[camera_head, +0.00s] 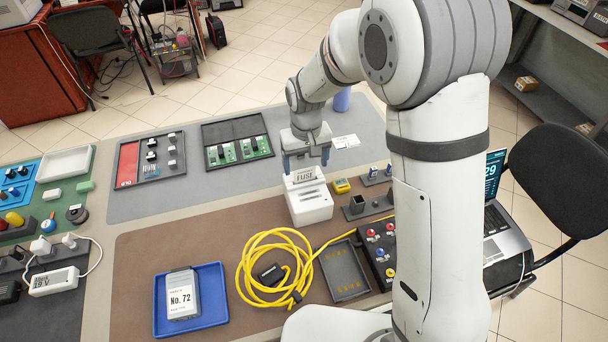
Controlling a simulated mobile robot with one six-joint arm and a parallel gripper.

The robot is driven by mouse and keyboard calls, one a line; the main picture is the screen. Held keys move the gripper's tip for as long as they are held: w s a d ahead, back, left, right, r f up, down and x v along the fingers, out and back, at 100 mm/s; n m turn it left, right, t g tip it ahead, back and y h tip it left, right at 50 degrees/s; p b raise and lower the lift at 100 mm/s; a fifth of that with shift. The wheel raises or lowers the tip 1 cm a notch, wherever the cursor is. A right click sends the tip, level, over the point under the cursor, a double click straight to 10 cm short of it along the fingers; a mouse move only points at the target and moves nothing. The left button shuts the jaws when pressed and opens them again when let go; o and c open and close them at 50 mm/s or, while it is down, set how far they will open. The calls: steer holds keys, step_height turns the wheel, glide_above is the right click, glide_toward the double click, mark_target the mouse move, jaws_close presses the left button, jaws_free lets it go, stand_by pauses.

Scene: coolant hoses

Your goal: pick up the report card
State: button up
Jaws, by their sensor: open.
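A small white printed card (346,141) lies flat on the grey mat at the back, right of my gripper; it may be the report card, but its print is too small to read. My gripper (306,163) points down with its blue-tipped fingers apart. It is just above and behind a white block-like holder (310,207). A label reading "FUSE" (305,175) shows at the holder's top, between the fingers in the picture. I cannot tell whether the fingers touch it. Nothing is visibly held.
A blue cylinder (342,100) stands behind the card. A yellow cable coil (272,268), a blue tray (217,314) with a grey "No. 72" box (183,294), a dark tray (345,271) and a button box (380,250) occupy the front.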

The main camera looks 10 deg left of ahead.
mark_target(305, 178)
steer(key=shift+a+f, duration=0.1)
steer(key=shift+f, duration=1.4)
steer(key=shift+c, duration=0.2)
steer(key=c, duration=1)
